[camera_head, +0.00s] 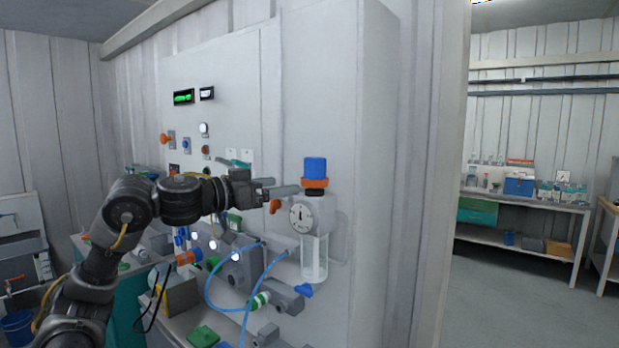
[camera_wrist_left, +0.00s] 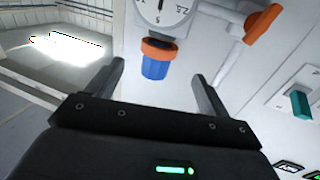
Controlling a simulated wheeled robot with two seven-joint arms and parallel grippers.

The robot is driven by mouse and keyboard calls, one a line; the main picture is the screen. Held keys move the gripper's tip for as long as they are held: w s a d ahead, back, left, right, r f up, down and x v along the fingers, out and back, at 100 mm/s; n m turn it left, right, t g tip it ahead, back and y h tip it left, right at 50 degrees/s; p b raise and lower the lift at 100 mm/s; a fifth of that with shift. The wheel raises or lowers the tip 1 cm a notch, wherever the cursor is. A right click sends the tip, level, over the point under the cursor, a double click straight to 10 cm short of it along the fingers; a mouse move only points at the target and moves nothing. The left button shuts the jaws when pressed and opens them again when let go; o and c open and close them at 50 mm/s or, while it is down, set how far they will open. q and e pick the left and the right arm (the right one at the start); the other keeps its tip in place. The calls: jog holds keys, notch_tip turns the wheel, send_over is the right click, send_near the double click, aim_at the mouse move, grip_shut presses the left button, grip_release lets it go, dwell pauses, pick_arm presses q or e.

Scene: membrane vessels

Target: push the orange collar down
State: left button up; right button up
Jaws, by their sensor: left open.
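The orange collar (camera_head: 316,184) is a ring under a blue knob (camera_head: 315,167) on top of a regulator with a round dial gauge (camera_head: 301,215). In the left wrist view the picture is inverted: the collar (camera_wrist_left: 157,45) is above the blue knob (camera_wrist_left: 155,67). My left gripper (camera_head: 286,186) comes in from the left with its fingers close beside the collar. In the wrist view its open fingers (camera_wrist_left: 158,78) stand apart, one on each side of the knob's line. The knob lies ahead of them and nothing is held. My right gripper is out of sight.
An orange lever handle (camera_head: 275,207) sits just left of the gauge, below my gripper. A clear bowl (camera_head: 314,258) hangs under the regulator. Blue hoses (camera_head: 213,285) loop below my arm. The grey cabinet panel (camera_head: 290,100) stands close behind; its upper face is clear.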

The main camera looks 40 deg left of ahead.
aim_at(303, 181)
pick_arm(q)
jog(key=p+x, duration=0.3)
jog(key=x, duration=0.5)
jog(key=shift+r+p, duration=0.15)
jog(key=shift+p, duration=0.25)
jog(key=shift+w+d, duration=0.15)
jog(key=shift+w, duration=0.4)
jog(key=shift+c, duration=0.3)
jog(key=c, duration=1.3)
jog(key=shift+f, duration=1)
jog(key=o, duration=1.4)
jog(key=shift+r, duration=0.1)
jog(key=shift+c, duration=0.2)
